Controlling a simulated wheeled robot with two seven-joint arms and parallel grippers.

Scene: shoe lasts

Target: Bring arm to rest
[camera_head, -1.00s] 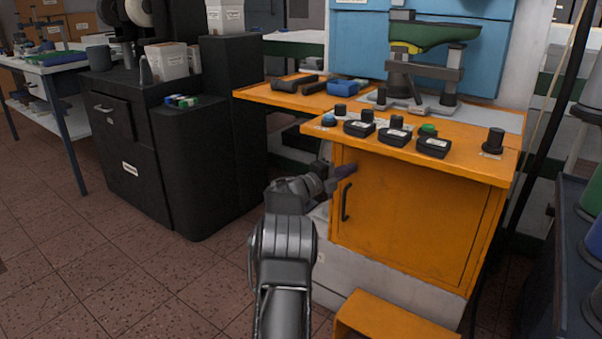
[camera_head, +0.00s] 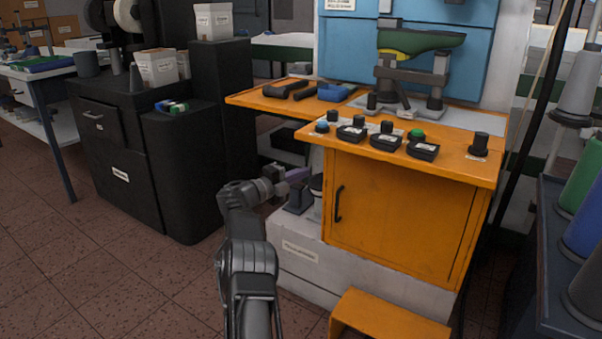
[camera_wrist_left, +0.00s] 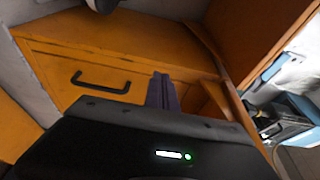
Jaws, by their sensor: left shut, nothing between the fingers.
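My left arm comes in from the bottom of the head view and bends toward the orange machine. My left gripper (camera_head: 300,174) is beside the left side of the orange cabinet (camera_head: 400,215), below the worktop. In the left wrist view its fingers (camera_wrist_left: 162,92) are together, with nothing between them, and the cabinet door with its black handle (camera_wrist_left: 100,82) is behind them. My right gripper is in neither view.
A green shoe last (camera_head: 425,41) sits on the machine's stand above the orange worktop (camera_head: 450,158), which carries several black controls. An orange step (camera_head: 390,318) is low in front. A black cabinet (camera_head: 120,165) stands left. Spools (camera_head: 582,185) stand right. Open tiled floor lies left.

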